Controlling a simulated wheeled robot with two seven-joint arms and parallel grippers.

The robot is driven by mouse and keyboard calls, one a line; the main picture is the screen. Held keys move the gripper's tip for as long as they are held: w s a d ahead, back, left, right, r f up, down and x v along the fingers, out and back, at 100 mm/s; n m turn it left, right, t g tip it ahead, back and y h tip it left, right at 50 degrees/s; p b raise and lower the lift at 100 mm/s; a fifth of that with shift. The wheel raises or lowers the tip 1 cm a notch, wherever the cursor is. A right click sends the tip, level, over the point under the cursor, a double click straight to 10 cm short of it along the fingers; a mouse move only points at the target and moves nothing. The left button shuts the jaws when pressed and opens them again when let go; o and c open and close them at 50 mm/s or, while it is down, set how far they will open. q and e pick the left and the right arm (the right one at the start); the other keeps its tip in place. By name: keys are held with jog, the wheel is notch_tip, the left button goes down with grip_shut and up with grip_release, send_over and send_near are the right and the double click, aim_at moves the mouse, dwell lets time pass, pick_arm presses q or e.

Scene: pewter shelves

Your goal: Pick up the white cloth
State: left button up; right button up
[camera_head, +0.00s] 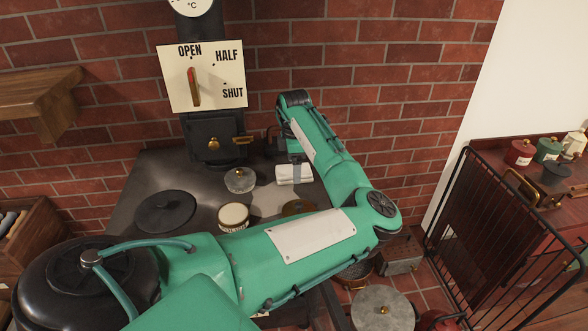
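The white cloth (294,175) lies folded on the dark stove top (137,199), near its back right part. My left arm comes in from the lower left, bends at the right and reaches back over the stove. Its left gripper (287,152) points down just behind and above the cloth, close to it. The fingertips are dark and partly hidden by the arm and cloth, so I cannot tell whether they are open or touch the cloth. My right gripper is not in view.
A brick wall (340,60) rises behind. A black metal gate (490,240) stands at the right. A wooden shelf (40,98) juts out at upper left.

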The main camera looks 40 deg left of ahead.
pick_arm(q)
jog(key=shift+f, duration=0.75)
jog(key=shift+c, duration=1.1)
jog(key=c, duration=0.8)
jog(key=shift+c, duration=0.2)
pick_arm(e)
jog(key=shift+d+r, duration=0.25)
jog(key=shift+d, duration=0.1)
pick_arm(q)
jog(key=shift+r, duration=0.1)
jog(key=shift+r, duration=0.45)
notch_tip(320, 180, up, 19)
jog(key=b, duration=0.4)
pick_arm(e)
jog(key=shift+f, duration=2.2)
